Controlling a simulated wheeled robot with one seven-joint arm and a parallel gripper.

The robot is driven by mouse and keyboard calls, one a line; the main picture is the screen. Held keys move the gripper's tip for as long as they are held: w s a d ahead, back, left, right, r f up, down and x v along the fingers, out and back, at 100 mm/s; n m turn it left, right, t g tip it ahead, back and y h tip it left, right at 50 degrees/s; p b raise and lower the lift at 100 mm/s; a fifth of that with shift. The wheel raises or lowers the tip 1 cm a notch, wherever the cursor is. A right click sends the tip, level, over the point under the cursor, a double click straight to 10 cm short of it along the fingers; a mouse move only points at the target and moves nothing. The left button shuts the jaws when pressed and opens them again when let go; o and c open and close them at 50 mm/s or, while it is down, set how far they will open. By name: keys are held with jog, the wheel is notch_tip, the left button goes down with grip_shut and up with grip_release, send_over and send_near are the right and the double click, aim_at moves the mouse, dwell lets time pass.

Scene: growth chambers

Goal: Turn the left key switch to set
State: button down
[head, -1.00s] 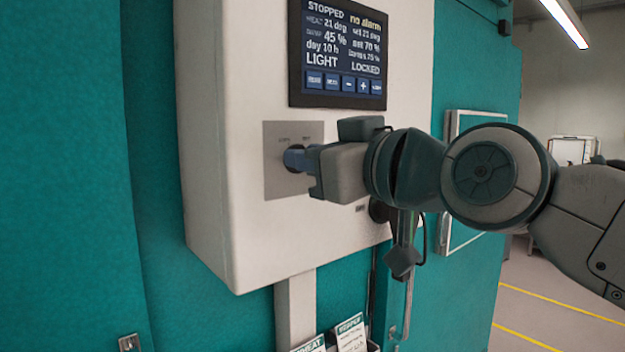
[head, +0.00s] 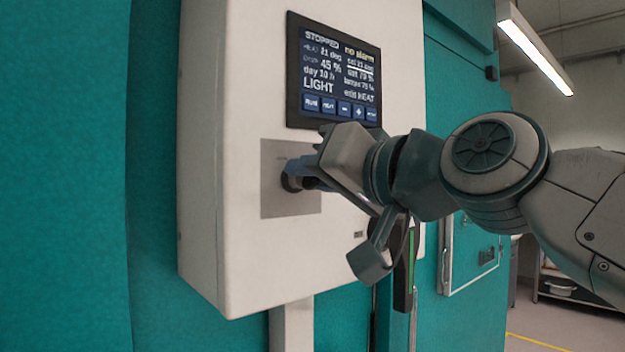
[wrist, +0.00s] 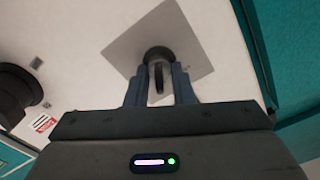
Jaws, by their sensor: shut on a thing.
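The left key switch (head: 288,184) is a dark round switch on a grey square plate (head: 275,207), on the front of a white control box (head: 245,270). My gripper (head: 303,171) is shut on its key, with the wrist rolled and tilted. In the wrist view, the two blue-grey fingers (wrist: 159,88) stand on either side of the dark key (wrist: 158,76), in front of the round collar (wrist: 158,55). The fingers hide part of the switch and most of its plate labels. The display (head: 335,72) above reads STOPPED, no alarm, LIGHT, and what looks like "edit HEAT".
A second dark round knob (wrist: 18,92) sits on the box to the left in the wrist view. The box stands on a teal chamber wall (head: 60,180). A framed door panel (head: 470,255) and open floor lie to the right.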

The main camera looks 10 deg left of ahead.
jog(key=shift+f, duration=0.1)
dwell(0.3)
jog(key=c, duration=1.6)
grip_release()
jog(key=shift+s, duration=0.1)
jog(key=b+v, duration=0.2)
jog(key=v, duration=1.1)
jog(key=shift+s+d, duration=0.2)
jog(key=shift+s, duration=0.05)
